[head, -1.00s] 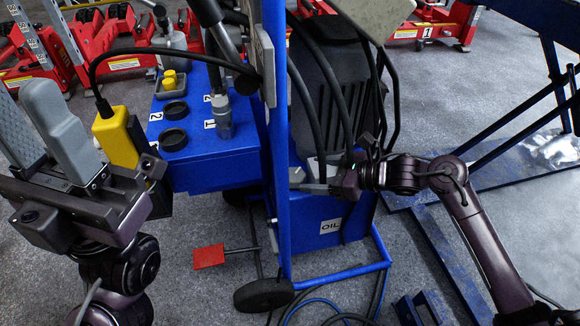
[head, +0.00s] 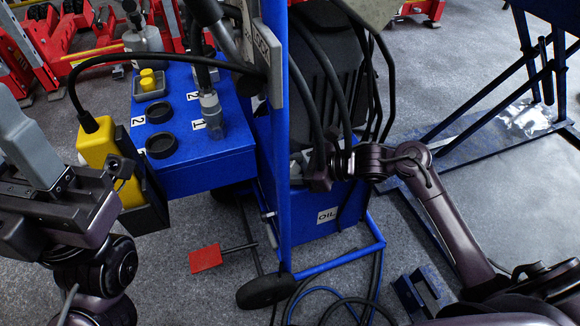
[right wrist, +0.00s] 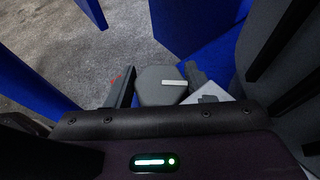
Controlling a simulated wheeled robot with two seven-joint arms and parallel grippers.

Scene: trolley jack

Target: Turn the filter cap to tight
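The filter cap is a dark grey, many-sided cap (right wrist: 162,86) in the right wrist view, with a pale mark near its right side. My right gripper (right wrist: 163,78) has one finger on each side of it and appears open; contact is not clear. In the head view the right gripper (head: 312,178) is beside the blue upright, low on the machine above the OIL label (head: 327,215). The cap cannot be made out there. My left gripper (head: 12,135) is at the left edge, partly cut off, open and empty, apart from the machine.
A blue control box (head: 205,170) with black knobs and a yellow button stands left of the blue upright (head: 283,130). A yellow pendant (head: 98,150) hangs beside my left gripper. Black hoses (head: 335,90) run above my right gripper. A red pedal (head: 205,259) is near the floor.

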